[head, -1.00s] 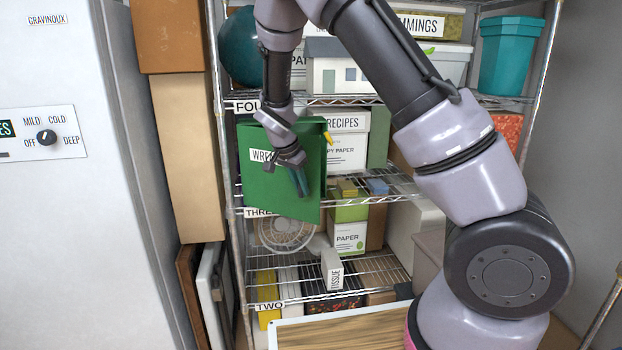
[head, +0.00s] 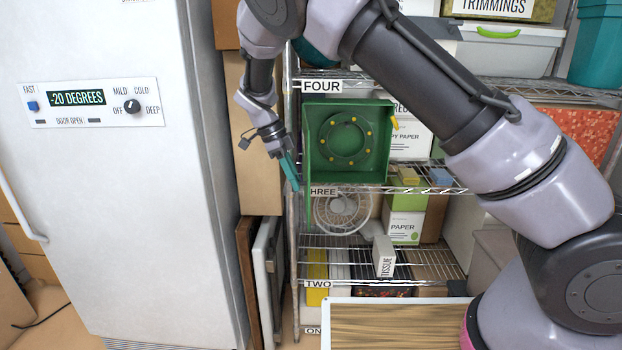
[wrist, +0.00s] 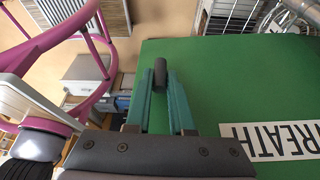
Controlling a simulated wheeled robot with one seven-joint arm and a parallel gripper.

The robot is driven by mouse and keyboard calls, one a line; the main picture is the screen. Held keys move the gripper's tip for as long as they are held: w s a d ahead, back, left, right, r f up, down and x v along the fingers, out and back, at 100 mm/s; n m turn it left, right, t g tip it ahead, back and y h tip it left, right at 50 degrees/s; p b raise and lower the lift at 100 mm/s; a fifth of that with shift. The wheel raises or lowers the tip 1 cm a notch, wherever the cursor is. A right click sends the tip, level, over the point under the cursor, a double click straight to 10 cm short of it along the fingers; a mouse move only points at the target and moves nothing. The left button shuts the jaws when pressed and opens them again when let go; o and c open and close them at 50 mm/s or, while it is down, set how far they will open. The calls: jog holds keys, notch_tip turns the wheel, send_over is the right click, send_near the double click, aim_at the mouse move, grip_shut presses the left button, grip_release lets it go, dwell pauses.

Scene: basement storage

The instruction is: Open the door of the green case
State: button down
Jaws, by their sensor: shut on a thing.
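The green case (head: 377,141) stands on the shelf labelled THREE, its front open towards me. Inside shows a green ring with yellow dots. Its door is swung out to the left and appears almost edge-on in the head view; in the wrist view the door (wrist: 220,75) is a broad green panel with a partly cut-off WREATH label (wrist: 270,140). My gripper (head: 292,178) is at the door's outer side, left of the case. In the wrist view its teal fingers (wrist: 164,82) are closed around the door's dark rounded knob (wrist: 161,68).
A white freezer (head: 165,200) stands left, with tan boxes (head: 256,145) and leaning frames (head: 266,275) between it and the rack. A fan (head: 342,208) and paper box (head: 405,222) are below the case. A wooden-topped surface (head: 400,328) is in front.

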jog(key=shift+a+m, duration=0.4)
jog(key=shift+a, duration=0.5)
jog(key=c, duration=0.8)
grip_release()
jog(key=v, duration=1)
jog(key=shift+r, duration=0.4)
jog(key=shift+w+a, duration=0.1)
